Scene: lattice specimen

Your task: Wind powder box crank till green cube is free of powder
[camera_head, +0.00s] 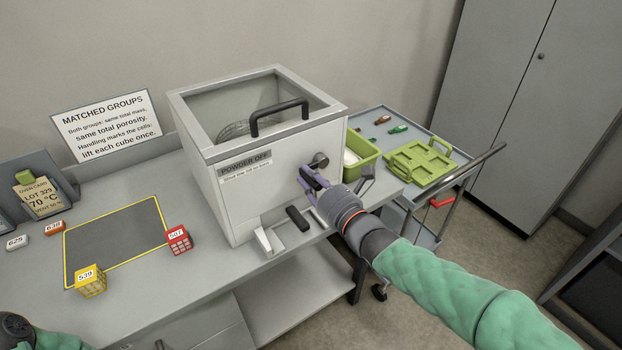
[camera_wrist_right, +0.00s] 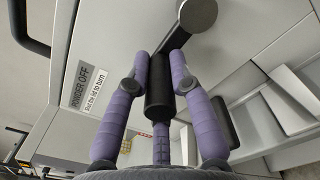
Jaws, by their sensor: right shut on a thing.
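The powder box (camera_head: 237,205) is a pale bench cabinet with a "POWDER OFF" label (camera_head: 245,163); its windowed lid looks shut. A rounded mesh drum (camera_head: 250,125) shows dimly through the window. No green cube can be made out inside. The crank is on the box's front, with a round hub (camera_head: 320,160). My right gripper (camera_head: 313,183) is shut on the dark crank handle (camera_wrist_right: 158,95). In the right wrist view its purple fingers (camera_wrist_right: 160,68) lie on both sides of the handle, and the crank arm (camera_wrist_right: 185,30) runs up right to the hub.
A yellow cube (camera_head: 90,281) and a red cube (camera_head: 179,240) sit at a yellow-edged mat (camera_head: 115,235) on the bench. A green bin (camera_head: 361,160) stands right of the box. A cart (camera_head: 375,118) carries a green case (camera_head: 418,162). A sign (camera_head: 108,126) leans behind.

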